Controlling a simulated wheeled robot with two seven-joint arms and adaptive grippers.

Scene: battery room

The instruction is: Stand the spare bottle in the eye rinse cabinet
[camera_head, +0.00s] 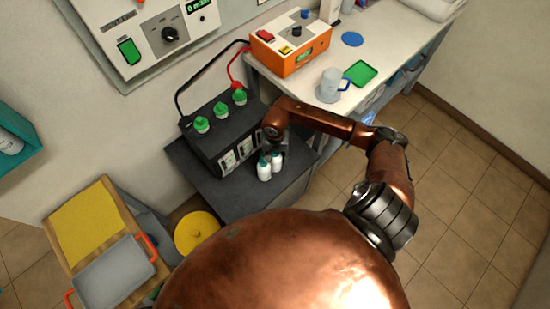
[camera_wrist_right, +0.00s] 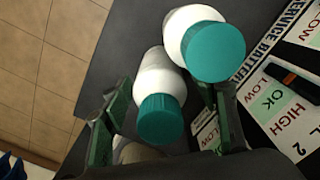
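Two white bottles with teal caps stand side by side on the dark bench beside the battery: a left bottle (camera_head: 264,171) and a right bottle (camera_head: 278,162). I cannot tell which is the spare. My right gripper (camera_head: 274,143) is just above them. In the right wrist view, its open fingers (camera_wrist_right: 164,112) straddle one bottle (camera_wrist_right: 157,85), with a gap at the left finger. The other bottle (camera_wrist_right: 194,32) is outside, close by the right finger. A teal open-fronted cabinet (camera_head: 22,139) on the left wall holds a white bottle (camera_head: 10,142). My left gripper is out of view.
A black battery (camera_head: 217,130) with green caps stands behind the bottles. A cart with a grey tray (camera_head: 112,273) and a yellow disc (camera_head: 196,232) lie at lower left.

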